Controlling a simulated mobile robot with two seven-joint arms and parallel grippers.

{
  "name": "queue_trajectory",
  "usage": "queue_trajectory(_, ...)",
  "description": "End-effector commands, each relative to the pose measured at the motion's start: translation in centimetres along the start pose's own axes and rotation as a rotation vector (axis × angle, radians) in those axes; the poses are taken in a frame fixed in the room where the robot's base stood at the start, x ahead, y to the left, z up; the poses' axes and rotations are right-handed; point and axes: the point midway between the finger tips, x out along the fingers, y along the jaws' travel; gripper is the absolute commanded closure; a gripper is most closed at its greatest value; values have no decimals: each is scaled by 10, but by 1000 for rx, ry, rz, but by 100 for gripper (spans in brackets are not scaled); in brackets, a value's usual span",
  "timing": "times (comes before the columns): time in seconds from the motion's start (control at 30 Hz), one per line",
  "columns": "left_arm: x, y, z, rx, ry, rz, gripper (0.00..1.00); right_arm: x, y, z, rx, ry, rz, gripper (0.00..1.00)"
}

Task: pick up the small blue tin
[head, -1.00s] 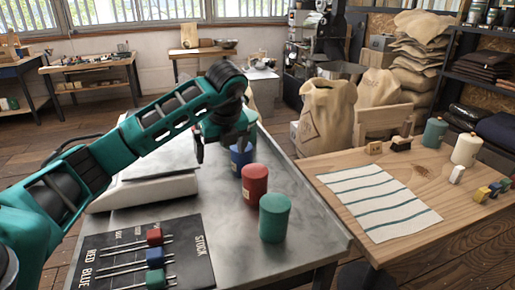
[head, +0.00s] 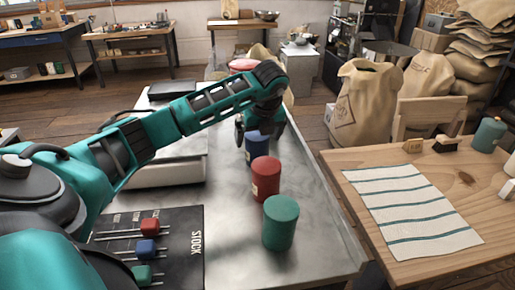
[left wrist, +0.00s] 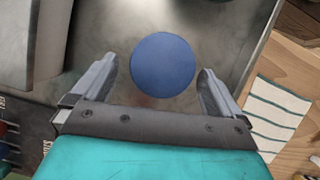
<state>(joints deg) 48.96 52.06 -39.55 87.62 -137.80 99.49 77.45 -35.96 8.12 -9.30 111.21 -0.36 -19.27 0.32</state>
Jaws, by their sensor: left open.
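The small blue tin (head: 256,148) stands upright on the metal table, at the far end of a row with a red tin (head: 265,178) and a green tin (head: 279,222). My left gripper (head: 248,132) is at the blue tin, partly hidden behind my arm in the head view. In the left wrist view the gripper (left wrist: 157,88) is open, and the round top of the blue tin (left wrist: 162,65) shows centred just ahead of its two fingers. No contact is visible there. My right gripper is out of view.
A dark stock board (head: 185,270) with red, blue and green tags lies at the table's near left. A pale scale (head: 170,172) stands left of the tins. A wooden table (head: 460,185) with a striped cloth (head: 412,212) is to the right.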

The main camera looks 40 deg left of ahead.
Motion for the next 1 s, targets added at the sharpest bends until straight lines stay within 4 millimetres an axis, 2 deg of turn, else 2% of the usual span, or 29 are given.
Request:
queue_trajectory(0.33,46,0,0,0,2,3,0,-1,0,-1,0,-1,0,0)
queue_trajectory(0.47,53,-1,0,0,1,0,0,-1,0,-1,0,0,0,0)
queue_trajectory(0.67,53,-1,1,1,0,0,0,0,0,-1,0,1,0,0)
queue_trajectory(1.0,53,-1,1,0,0,0,33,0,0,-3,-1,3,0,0)
